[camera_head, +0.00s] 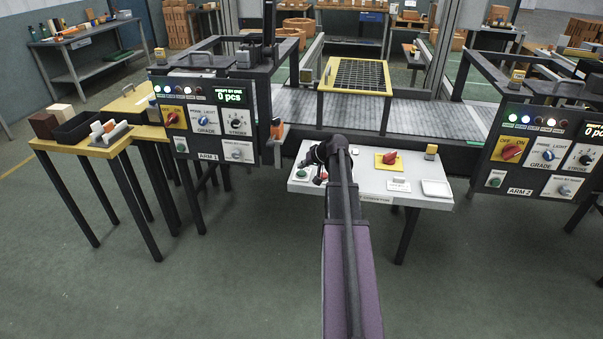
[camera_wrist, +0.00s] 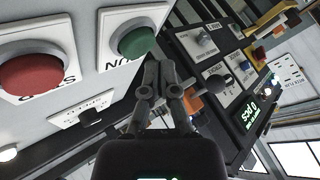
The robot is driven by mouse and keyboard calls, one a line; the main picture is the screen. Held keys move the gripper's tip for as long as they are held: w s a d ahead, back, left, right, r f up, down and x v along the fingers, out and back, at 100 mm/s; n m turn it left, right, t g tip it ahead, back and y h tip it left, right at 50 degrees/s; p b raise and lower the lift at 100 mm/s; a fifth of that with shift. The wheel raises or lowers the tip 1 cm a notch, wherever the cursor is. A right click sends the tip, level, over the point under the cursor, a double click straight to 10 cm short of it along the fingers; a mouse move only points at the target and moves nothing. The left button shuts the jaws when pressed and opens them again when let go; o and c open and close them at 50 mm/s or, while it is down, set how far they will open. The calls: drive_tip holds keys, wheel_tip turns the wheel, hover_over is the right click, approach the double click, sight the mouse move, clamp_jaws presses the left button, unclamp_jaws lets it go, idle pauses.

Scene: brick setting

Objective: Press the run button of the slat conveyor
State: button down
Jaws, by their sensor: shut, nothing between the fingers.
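The green run button (camera_wrist: 137,42) sits in a white square plate with a partly hidden label ending in "UN". It also shows in the head view (camera_head: 302,173) at the left end of the white conveyor panel (camera_head: 425,203). My gripper (camera_wrist: 160,68) is shut and empty. Its fingertips are just right of and below the green button in the wrist view; I cannot tell whether they touch. In the head view my gripper (camera_head: 319,179) is over the panel's left end, right of the green button. The red stop button (camera_wrist: 32,74) is left of the green one in the wrist view.
A small black switch (camera_wrist: 90,116) lies below the buttons. The ARM 1 control box (camera_head: 210,118) stands close on the left. The slat conveyor (camera_head: 420,114) runs behind.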

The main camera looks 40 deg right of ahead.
drive_tip(key=shift+f, duration=0.2)
drive_tip(key=shift+f+b, duration=0.25)
drive_tip(key=shift+b, duration=0.2)
